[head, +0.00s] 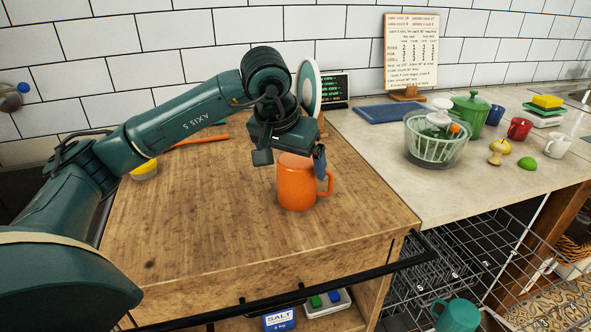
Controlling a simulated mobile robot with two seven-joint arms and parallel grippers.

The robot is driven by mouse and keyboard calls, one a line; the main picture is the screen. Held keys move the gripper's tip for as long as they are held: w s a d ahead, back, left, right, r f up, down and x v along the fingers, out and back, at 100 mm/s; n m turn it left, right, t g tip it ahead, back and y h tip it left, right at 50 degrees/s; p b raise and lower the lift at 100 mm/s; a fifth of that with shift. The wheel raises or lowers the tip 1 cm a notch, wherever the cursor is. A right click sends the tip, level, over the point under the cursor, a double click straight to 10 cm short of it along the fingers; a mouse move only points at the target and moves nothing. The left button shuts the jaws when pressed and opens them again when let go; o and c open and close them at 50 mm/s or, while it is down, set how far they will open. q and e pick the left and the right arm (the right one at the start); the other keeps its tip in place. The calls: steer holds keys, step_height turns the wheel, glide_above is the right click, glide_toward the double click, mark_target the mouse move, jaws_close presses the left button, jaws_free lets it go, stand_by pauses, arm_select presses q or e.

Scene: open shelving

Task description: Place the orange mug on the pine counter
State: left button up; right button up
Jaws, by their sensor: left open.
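The orange mug (297,188) stands upright on the brown wooden counter (190,225), which I take as the pine counter. Its handle points right. My left gripper (291,160) is open just above and around the mug's top, with one finger to the left of the rim and one to the right near the handle. The gripper hides part of the rim. I cannot tell whether the fingers touch the mug. My right gripper is not in view.
The wooden counter's front left is clear.

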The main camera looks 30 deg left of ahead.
arm_select(q)
steer(key=v, duration=0.6)
steer(key=shift+s+r+p, duration=0.1)
steer(key=shift+r+p, duration=0.2)
steer(key=shift+r, duration=0.05)
steer(key=shift+s+r, duration=0.25)
steer(key=shift+r, duration=0.2)
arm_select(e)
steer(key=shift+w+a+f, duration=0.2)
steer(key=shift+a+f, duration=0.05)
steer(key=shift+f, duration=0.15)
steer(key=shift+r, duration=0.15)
